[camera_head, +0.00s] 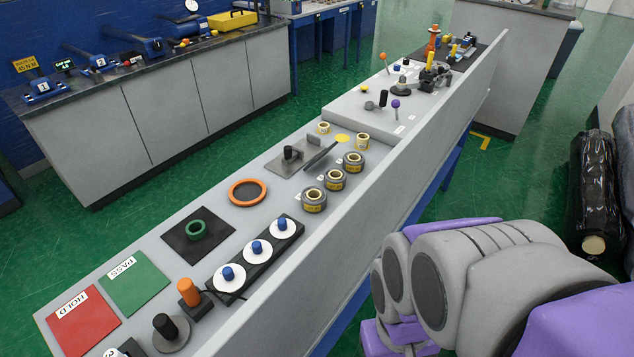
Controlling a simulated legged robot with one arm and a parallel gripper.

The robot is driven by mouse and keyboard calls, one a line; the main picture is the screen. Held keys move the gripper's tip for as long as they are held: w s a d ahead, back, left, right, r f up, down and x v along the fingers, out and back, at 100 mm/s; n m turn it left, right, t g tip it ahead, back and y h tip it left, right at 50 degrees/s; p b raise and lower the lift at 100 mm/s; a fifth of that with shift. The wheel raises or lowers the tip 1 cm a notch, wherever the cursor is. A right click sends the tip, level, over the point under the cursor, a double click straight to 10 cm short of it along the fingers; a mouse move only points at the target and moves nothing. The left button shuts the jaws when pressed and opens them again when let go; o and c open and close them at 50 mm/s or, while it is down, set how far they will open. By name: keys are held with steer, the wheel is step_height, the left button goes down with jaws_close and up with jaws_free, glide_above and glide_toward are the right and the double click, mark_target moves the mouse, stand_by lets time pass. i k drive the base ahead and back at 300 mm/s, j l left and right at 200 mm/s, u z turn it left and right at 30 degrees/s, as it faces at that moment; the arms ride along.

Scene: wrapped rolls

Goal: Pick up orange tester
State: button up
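An orange upright cylinder on a dark base (189,292), which looks like the orange tester, stands near the front of the long grey bench (262,318). It is just left of a black strip (256,258) holding three white discs with blue knobs. A thin dark cable runs beside it. Nothing of mine touches it. My grey and purple arm links fill the lower right, beyond the bench's right side. My gripper's fingers do not show.
Around the cylinder are a black knob on a round base (170,330), a red HOLD pad (83,325) and a green PASS pad (135,284). A green ring (196,231), an orange ring (248,193) and several wrapped rolls (336,179) sit farther back. The bench has a raised right wall (420,170).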

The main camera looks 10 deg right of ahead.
mark_target(185, 287)
steer(key=u, duration=1.4)
steer(key=k+j+z, duration=0.15)
steer(key=k+j, duration=0.05)
steer(key=j, duration=0.1)
